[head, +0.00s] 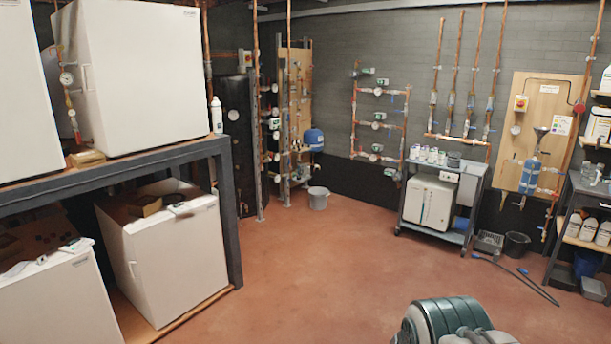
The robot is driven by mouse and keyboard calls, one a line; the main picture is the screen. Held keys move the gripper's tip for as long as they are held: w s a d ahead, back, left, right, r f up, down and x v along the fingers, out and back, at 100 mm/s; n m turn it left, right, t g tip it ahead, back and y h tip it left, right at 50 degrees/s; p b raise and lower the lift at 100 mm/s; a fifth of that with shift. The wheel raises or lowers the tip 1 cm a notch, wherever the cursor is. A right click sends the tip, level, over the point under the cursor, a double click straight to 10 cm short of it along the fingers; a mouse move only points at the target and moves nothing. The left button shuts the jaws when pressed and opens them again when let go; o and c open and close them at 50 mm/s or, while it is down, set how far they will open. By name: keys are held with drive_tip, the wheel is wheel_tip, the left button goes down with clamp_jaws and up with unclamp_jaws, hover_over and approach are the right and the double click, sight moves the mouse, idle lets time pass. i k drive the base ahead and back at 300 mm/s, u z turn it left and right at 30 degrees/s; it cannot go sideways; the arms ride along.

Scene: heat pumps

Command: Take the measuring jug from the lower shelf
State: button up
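A clear vessel (591,173) that may be the measuring jug stands on the upper surface of the dark shelving unit (558,215) at the right edge. It is too small to make out a handle or scale marks. White bottles (580,226) stand on the shelf below it. I cannot pick out a measuring jug for certain on any lower shelf. My gripper is not in view. A green and grey rounded body at the bottom edge may be part of my arm.
A dark rack (228,200) with large white units fills the left. A wheeled trolley (445,233) with bottles on top and a white box stands at the back. A grey bucket (318,199), black bin (516,245) and hose (525,278) are on the floor. The middle red floor is clear.

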sight(306, 171)
drive_tip(key=k, duration=0.95)
drive_tip(key=z, duration=0.35)
drive_tip(key=i, duration=11)
drive_tip(key=u, duration=0.25)
